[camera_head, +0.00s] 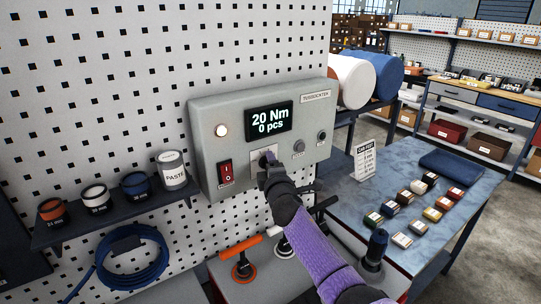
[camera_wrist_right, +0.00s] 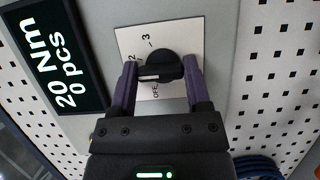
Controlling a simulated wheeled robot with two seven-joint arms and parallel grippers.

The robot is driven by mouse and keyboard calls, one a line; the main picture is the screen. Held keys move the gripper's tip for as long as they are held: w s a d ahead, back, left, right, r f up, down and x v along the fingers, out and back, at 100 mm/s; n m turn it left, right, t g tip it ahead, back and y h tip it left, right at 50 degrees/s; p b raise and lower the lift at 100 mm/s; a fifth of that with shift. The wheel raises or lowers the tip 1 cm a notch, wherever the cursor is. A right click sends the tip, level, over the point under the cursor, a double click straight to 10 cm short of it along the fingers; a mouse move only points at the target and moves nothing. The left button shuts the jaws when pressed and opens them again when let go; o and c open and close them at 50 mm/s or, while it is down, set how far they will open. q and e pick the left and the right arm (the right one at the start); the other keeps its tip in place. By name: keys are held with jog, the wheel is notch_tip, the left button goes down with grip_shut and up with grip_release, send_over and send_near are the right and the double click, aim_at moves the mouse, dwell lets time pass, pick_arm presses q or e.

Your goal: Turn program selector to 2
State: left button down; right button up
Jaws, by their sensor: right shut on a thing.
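The program selector is a black knob (camera_wrist_right: 165,67) on a white plate (camera_wrist_right: 120,38) on the front of the grey control box (camera_head: 205,130). In the right wrist view, the plate shows marks 2, 3 and OFF; another part of the scale is hidden behind a finger. The knob's white line points left in that view, towards the hidden part below the 2. My right gripper (camera_wrist_right: 160,85) is shut on the knob, one finger on each side. In the head view, my right gripper (camera_head: 268,165) covers most of the selector. My left gripper is not in view.
The box has a display (camera_head: 269,119) reading 20 Nm, 0 pcs, a lit lamp (camera_head: 222,130) and a red switch (camera_head: 225,172). A shelf with pots and a paste can (camera_head: 173,170) is at left. A blue table (camera_head: 455,210) with small boxes is at right.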

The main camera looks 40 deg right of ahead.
jog(key=shift+m+g+y+p, duration=0.65)
jog(key=shift+m+p, duration=1.05)
jog(key=shift+p, duration=0.3)
jog(key=o, duration=1.3)
